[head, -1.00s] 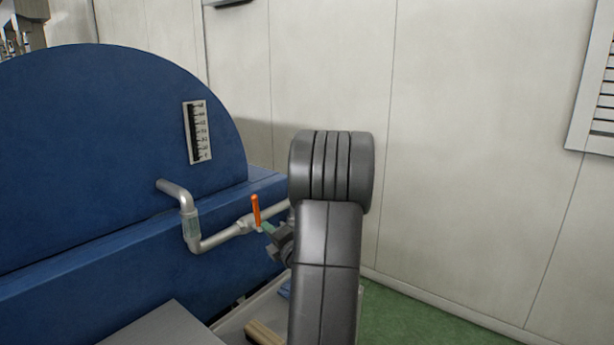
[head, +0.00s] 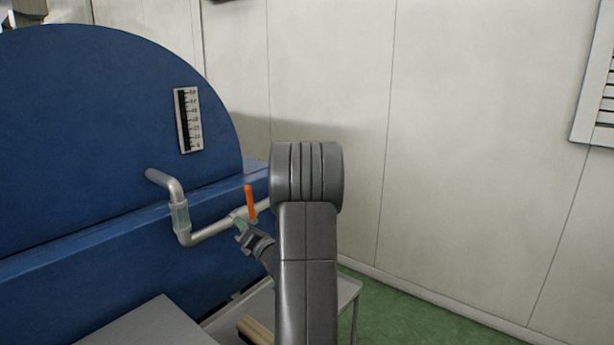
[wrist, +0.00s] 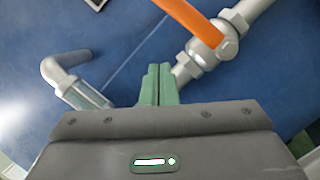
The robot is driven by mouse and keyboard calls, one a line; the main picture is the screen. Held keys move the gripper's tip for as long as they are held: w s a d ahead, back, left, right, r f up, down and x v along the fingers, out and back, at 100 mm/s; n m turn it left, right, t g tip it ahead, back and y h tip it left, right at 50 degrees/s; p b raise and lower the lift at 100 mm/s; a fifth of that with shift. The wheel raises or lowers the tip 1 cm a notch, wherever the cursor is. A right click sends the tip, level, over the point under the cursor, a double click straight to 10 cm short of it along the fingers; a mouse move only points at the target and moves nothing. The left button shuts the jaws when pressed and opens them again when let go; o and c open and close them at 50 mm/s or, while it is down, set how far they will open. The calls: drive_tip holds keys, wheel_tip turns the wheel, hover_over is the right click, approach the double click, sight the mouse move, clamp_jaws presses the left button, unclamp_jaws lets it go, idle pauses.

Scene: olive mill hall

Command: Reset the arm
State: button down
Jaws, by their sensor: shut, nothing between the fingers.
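My gripper (head: 240,228) is at the end of my dark grey arm, just left of the arm's upright link in the head view. In the wrist view its two green fingers (wrist: 158,84) are together with nothing between them. They point toward a silver pipe (head: 208,231) with a valve that has an orange lever (head: 250,203). In the wrist view the orange lever (wrist: 190,18) is above and right of the fingertips. The lever stands near upright in the head view. I cannot tell whether the fingertips touch the pipe.
A large blue machine (head: 100,130) with a gauge scale (head: 188,120) fills the left. A grey table (head: 345,290) stands behind my arm, with a wooden piece (head: 256,330) near the bottom. A pale panelled wall (head: 470,120) closes the back. Green floor (head: 400,310) is free at right.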

drive_tip(key=s+d+f+n+b, duration=0.1)
drive_tip(key=s+d+f+b, duration=0.2)
drive_tip(key=s, duration=0.6)
drive_tip(key=d+f, duration=0.2)
drive_tip(key=d, duration=0.1)
drive_tip(key=shift+s, duration=0.35)
drive_tip(key=shift+f+y, duration=0.1)
drive_tip(key=shift+y, duration=0.2)
